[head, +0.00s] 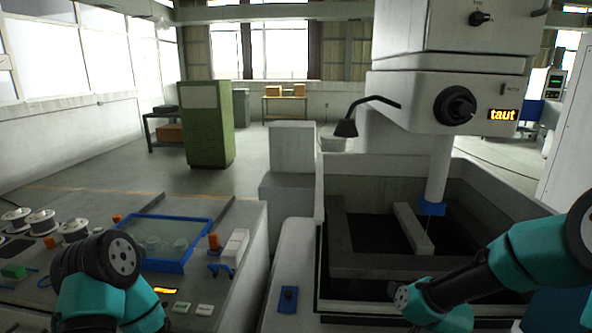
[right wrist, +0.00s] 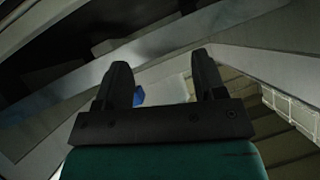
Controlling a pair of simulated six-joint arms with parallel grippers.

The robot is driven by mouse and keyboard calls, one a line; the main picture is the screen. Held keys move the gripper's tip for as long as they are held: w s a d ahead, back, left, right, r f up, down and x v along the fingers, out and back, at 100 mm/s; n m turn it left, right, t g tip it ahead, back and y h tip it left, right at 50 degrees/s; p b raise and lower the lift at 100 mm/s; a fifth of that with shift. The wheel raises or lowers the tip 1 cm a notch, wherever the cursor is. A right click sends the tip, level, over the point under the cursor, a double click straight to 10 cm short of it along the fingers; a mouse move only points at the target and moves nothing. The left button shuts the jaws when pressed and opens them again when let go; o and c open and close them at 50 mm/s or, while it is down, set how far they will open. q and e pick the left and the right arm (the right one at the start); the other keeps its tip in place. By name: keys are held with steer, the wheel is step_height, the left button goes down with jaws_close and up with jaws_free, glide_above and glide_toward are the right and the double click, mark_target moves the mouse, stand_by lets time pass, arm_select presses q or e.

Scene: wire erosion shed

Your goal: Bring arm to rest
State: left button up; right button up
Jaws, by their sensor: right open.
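My right arm reaches in from the right in the head view, low in front of the machine's tank (head: 318,230). Its gripper shows in the right wrist view (right wrist: 162,80), with two dark fingers spread apart and nothing between them. A small blue thing (right wrist: 139,95) shows beyond the fingers, apart from them. My left arm stands at the lower left of the head view, over the near part of the bench (head: 245,290). Its gripper does not show.
The bench carries wire spools (head: 40,222), a blue-framed tray (head: 150,266) and small orange and green items. The machine head hangs over the tank with a display (head: 503,115) reading "taut". A blue switch box (head: 288,299) sits on the front ledge. A green cabinet (head: 207,125) stands behind.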

steer(key=s+a+f+g+y, duration=0.1)
steer(key=s+f+g, duration=0.15)
steer(key=f, duration=0.35)
steer(key=s+a+f+g, duration=0.1)
steer(key=s+f, duration=0.3)
steer(key=f, duration=0.2)
steer(key=s+a+f+g+y, duration=0.1)
steer(key=s+a+f+g, duration=0.15)
steer(key=f, duration=0.35)
steer(key=s+a+f+g, duration=0.2)
steer(key=s+f+g, duration=0.3)
steer(key=s+f, duration=0.6)
steer(key=s, duration=0.3)
steer(key=shift+s+a+f+y, duration=0.25)
steer(key=shift+a+y, duration=0.05)
steer(key=shift+a, duration=0.05)
arm_select(q)
steer(key=shift+c, duration=0.5)
